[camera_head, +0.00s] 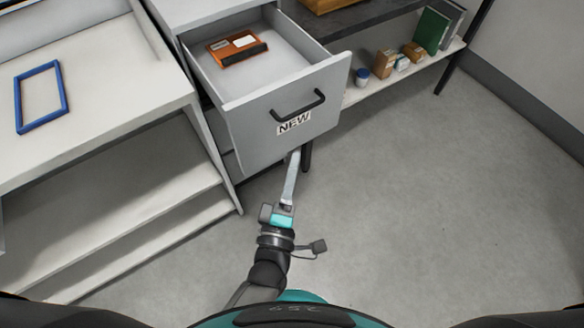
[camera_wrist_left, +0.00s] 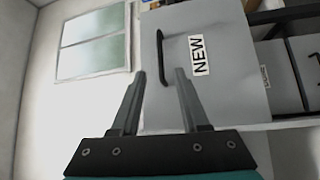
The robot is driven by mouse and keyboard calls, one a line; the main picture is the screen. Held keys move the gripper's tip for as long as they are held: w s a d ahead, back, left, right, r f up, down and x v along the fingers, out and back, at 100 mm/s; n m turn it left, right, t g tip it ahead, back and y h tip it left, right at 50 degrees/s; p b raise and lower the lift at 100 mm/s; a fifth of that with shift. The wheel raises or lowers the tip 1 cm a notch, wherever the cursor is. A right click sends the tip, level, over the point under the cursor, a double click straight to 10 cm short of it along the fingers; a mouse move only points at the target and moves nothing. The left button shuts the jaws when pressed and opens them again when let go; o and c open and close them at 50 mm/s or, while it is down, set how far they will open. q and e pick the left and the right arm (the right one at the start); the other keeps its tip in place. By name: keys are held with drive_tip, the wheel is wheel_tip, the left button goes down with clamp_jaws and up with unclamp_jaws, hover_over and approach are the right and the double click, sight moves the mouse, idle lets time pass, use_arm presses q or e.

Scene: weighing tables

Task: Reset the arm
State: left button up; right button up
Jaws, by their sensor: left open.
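My left gripper (camera_head: 291,178) reaches up from the bottom middle of the head view, in front of and below an open drawer. In the left wrist view the left gripper (camera_wrist_left: 160,75) has its two fingers apart with nothing between them. The grey drawer (camera_head: 258,115) is pulled out and has a black handle (camera_head: 298,106) and a label reading NEW (camera_head: 293,122). An orange-brown item (camera_head: 237,49) lies inside the drawer. My right gripper is not in view.
A white table (camera_head: 95,120) with a blue frame (camera_head: 41,97) stands at the left, with shelves below. A low shelf at the right holds small boxes (camera_head: 384,63), a blue-lidded jar (camera_head: 361,77) and a green book (camera_head: 431,30). The floor (camera_head: 430,200) at the right is clear.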

use_arm(q)
drive_tip(key=s+a+f+m+g, duration=0.2)
drive_tip(key=s+f+m+g, duration=0.1)
drive_tip(key=f, duration=0.5)
drive_tip(key=s+a+f+m+g, duration=0.2)
drive_tip(key=s+f+m+g, duration=0.15)
drive_tip(key=f, duration=0.45)
drive_tip(key=s+a+f+m+g, duration=0.2)
drive_tip(key=s+f+m+g, duration=0.15)
drive_tip(key=f, duration=0.55)
drive_tip(key=s+a+f+m+g+y, duration=0.2)
drive_tip(key=s+a+f, duration=0.4)
drive_tip(key=s, duration=0.4)
drive_tip(key=s+a+f+m+g+y, duration=0.1)
drive_tip(key=s+a+f+m+g, duration=0.3)
drive_tip(key=s, duration=0.7)
drive_tip(key=shift+s+a+f+m+g+y, duration=0.3)
drive_tip(key=shift+a+f+m+g+y, duration=0.1)
drive_tip(key=shift+a+f+g, duration=0.7)
drive_tip(key=shift+w+r, duration=0.1)
drive_tip(key=shift+r, duration=0.05)
